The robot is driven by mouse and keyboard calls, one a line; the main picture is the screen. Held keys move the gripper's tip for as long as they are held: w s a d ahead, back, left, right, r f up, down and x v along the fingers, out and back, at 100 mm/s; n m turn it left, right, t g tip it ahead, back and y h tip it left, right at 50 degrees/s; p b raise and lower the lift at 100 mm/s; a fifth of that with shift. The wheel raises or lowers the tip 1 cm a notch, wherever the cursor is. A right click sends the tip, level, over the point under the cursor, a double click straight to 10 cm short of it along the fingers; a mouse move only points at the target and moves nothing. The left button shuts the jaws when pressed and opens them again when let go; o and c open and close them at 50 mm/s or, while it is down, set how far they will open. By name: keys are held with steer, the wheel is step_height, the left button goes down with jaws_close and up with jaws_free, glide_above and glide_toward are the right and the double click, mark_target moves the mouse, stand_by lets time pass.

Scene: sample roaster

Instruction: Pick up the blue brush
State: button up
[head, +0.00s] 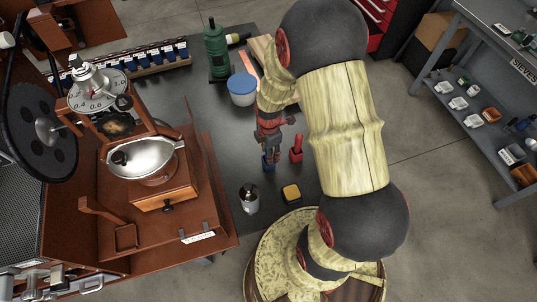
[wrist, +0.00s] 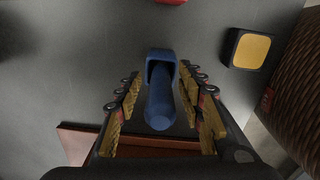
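The blue brush (wrist: 160,95) stands between the two fingers of my gripper (wrist: 160,88) in the wrist view, seen from above. Its wide blue end points up toward the camera. The fingers are spread on either side of it, with narrow dark gaps visible, so my gripper looks open around it. In the head view my gripper (head: 269,148) points down at the dark table, and a small blue part of the brush (head: 268,163) shows at its fingertips. The rest of the brush is hidden by the fingers there.
A red brush-like object (head: 297,150) stands just right of my gripper. A yellow-topped black block (head: 291,193) and a metal canister (head: 249,198) are nearer the front. The brown roaster (head: 165,195) is left.

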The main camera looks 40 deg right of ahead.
jaws_close()
steer(key=shift+r, duration=0.15)
stand_by(0.4)
step_height(320, 180, up, 10)
steer(key=p, duration=0.3)
